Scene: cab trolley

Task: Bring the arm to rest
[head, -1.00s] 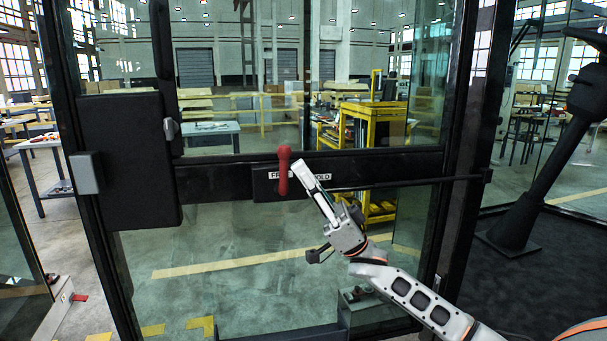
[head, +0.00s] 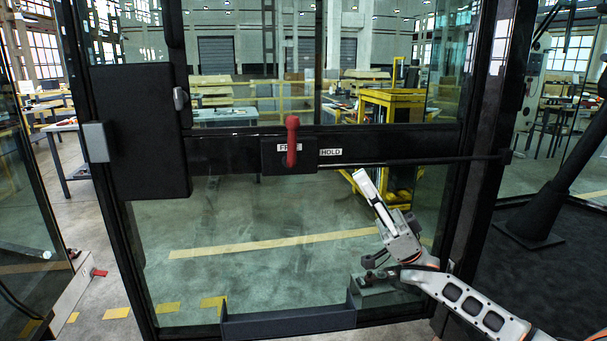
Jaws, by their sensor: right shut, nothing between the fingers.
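My right arm reaches in from the lower right. Its gripper (head: 367,183) is shut and empty, in front of the lower glass of a black-framed door. It points up and to the left, apart from the red lever (head: 292,141). The lever stands upright on a black plate (head: 270,157) on the door's crossbar. The plate has a label partly covered by the lever, and a HOLD label (head: 330,152) is to its right. My left gripper is not in view.
A black box (head: 135,130) with a grey latch block sits on the door's left side. A dark ledge (head: 290,322) runs along the door's bottom. A dark slanted post (head: 565,170) stands at right. A yellow trolley (head: 390,105) is behind the glass.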

